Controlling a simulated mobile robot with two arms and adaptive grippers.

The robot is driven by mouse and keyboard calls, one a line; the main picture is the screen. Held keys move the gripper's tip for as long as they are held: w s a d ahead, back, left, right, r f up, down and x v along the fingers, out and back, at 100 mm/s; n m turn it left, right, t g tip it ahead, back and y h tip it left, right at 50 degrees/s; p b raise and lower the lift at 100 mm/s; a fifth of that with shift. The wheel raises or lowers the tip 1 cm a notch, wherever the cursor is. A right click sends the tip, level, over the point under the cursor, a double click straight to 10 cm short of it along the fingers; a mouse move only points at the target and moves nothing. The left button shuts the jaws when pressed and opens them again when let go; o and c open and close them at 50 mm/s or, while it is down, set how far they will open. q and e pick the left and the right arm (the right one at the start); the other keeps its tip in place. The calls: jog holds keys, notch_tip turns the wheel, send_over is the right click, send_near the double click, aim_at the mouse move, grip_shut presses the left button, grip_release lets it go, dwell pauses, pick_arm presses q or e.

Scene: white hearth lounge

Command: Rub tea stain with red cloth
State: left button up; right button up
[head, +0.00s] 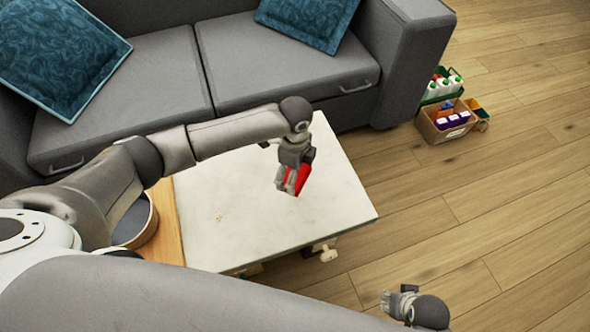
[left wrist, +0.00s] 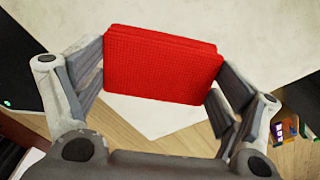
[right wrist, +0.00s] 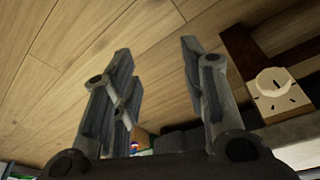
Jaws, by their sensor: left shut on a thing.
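My left gripper (head: 287,188) is shut on the red cloth (head: 302,180), a folded block over the right part of the white tabletop (head: 345,205). In the left wrist view the red cloth (left wrist: 162,66) sits between both fingers, with the tabletop (left wrist: 270,35) behind it. I cannot tell whether the cloth touches the tabletop. Faint brownish specks (head: 221,217) show left of the cloth; I cannot tell whether they are the tea stain. My right gripper (head: 386,300) is open and empty beyond the table's front right corner; its spread fingers show in the right wrist view (right wrist: 157,70).
A grey sofa (head: 290,65) with blue cushions stands behind the table. A round dark container (head: 136,219) is on the wooden part at left. A cardboard box (head: 437,127) and a green crate with bottles (head: 441,86) stand on the floor at right.

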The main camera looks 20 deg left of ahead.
jog(key=shift+s+f+p, duration=0.2)
jog(key=shift+s+f, duration=0.05)
jog(key=shift+f, duration=0.6)
jog(key=shift+s+f+p, duration=0.2)
jog(key=shift+s+f, duration=0.05)
jog(key=shift+f, duration=0.55)
